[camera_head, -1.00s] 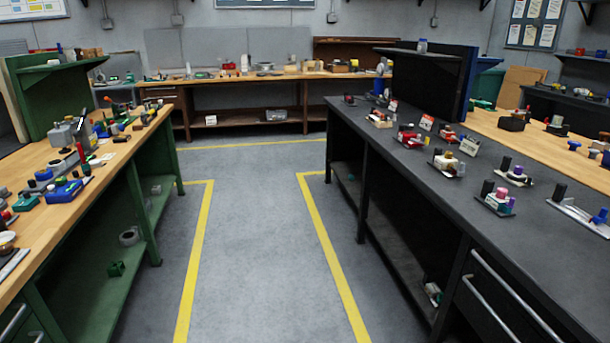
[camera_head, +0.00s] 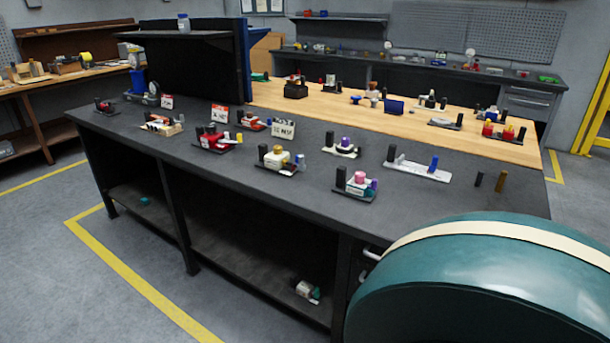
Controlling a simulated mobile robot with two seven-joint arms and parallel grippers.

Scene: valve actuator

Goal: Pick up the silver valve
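I cannot single out the silver valve for certain among the small parts on the dark bench (camera_head: 290,185). A pale silvery plate (camera_head: 418,171) on it carries a dark post and a blue post. Another pale plate (camera_head: 342,153) with a purple-topped part lies to its left. A small greyish part (camera_head: 441,122) lies on the wooden bench top behind. All these parts are small, and their details are hard to tell. Neither of my grippers is in view.
A large teal rounded shape (camera_head: 470,290) with a cream band covers the lower right; I cannot tell what it is. Several valve-like assemblies, including one with a pink top (camera_head: 357,184), stand on the dark bench. The grey floor (camera_head: 50,270) at left is clear.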

